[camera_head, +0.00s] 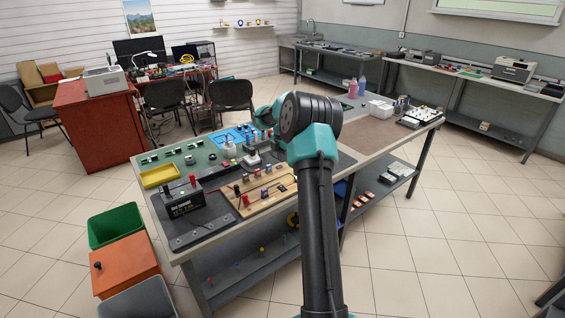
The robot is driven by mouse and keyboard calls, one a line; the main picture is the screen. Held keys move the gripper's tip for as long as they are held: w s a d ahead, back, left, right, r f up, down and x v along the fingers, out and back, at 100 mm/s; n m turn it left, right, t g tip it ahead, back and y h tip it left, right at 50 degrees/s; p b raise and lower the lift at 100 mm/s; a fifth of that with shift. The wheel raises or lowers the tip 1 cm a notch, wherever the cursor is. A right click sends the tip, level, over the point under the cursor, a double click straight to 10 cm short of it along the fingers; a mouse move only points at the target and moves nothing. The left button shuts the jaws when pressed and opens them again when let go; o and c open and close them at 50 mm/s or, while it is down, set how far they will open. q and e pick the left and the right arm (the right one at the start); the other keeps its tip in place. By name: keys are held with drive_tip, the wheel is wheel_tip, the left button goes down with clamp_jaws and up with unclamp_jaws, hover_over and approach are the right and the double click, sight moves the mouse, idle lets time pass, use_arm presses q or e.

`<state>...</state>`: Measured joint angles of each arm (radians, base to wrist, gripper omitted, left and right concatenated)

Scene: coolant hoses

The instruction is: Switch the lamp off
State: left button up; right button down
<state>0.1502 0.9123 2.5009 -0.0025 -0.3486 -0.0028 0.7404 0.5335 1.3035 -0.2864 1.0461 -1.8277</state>
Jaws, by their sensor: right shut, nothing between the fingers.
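My right arm (318,220) rises from the bottom middle, and its dark and teal joint (308,115) covers part of the workbench. My right gripper is small and largely hidden behind this joint, over the far part of the bench; it is shut and empty. I cannot single out the lamp or its switch for certain. A small white device (228,149) and a pale block with a dark top (252,157) stand on the bench left of the joint. My left gripper is not in view.
Tiled floor is free at right.

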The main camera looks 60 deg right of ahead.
sight(282, 186)
drive_tip(key=shift+s, duration=0.1)
drive_tip(key=shift+s+t, duration=0.25)
drive_tip(key=shift+t, duration=0.15)
idle(0.4)
drive_tip(key=f, duration=0.4)
drive_tip(key=w+f, duration=0.1)
drive_tip(key=f, duration=0.8)
drive_tip(key=shift+w+d+f, duration=0.3)
drive_tip(key=shift+d+f, duration=0.05)
drive_tip(key=shift+f, duration=0.05)
